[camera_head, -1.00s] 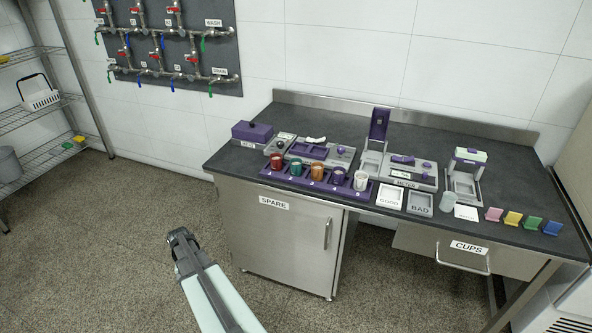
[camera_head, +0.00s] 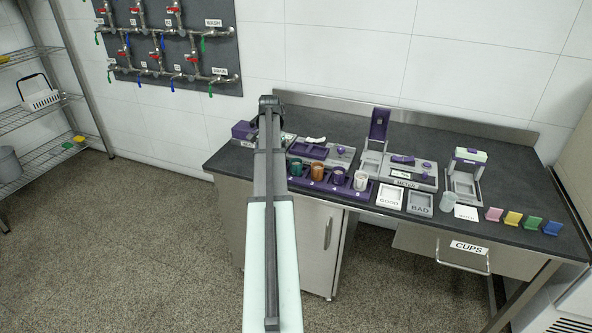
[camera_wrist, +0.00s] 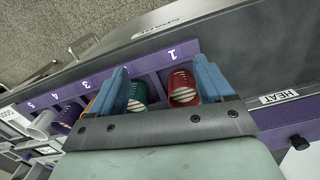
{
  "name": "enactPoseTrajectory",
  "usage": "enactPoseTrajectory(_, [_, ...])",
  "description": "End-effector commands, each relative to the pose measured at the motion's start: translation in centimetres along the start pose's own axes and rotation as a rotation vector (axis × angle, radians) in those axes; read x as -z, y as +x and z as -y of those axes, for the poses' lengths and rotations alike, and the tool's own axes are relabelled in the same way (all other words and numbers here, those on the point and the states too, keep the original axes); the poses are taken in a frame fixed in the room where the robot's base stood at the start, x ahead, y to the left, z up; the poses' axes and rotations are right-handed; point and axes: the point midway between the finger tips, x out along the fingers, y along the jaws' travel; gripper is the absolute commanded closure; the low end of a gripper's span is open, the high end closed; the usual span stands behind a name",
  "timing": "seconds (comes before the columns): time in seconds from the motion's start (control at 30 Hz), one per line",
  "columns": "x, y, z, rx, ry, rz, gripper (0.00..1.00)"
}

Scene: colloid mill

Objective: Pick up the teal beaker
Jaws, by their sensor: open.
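The teal beaker (camera_head: 296,168) stands in the purple rack (camera_head: 325,185) on the bench, just right of my arm in the head view. In the wrist view the teal beaker (camera_wrist: 137,94) shows beside the left finger, with the red beaker (camera_wrist: 182,86) nearer the right finger. My gripper (camera_wrist: 162,65) is open over the rack, and both beakers show between its fingers. Neither beaker is visibly gripped. In the head view my gripper (camera_head: 270,103) is end-on and its fingertips are hidden; my arm hides the red beaker.
Orange (camera_head: 317,170), purple (camera_head: 338,175) and white (camera_head: 360,180) beakers stand right of the teal one in the rack. A purple box (camera_head: 242,130) is behind to the left. The meter, two labelled trays and coloured blocks stand farther right.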

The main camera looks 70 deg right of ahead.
Motion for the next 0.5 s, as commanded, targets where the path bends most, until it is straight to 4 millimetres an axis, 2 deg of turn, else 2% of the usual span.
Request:
enactPoseTrajectory(0.03, [1.9,-2.1,-1.2,0.010,0.038,-0.012,0.20])
enactPoseTrajectory(0.1, [3.4,-4.3,-2.8,0.019,0.081,-0.022,0.20])
enactPoseTrajectory(0.23, [5.3,-7.3,-4.9,0.031,0.137,-0.037,0.20])
enactPoseTrajectory(0.37, [6.2,-8.6,-6.1,0.036,0.166,-0.043,0.20])
enactPoseTrajectory(0.5, [6.3,-7.8,-6.3,0.036,0.172,-0.044,0.20])
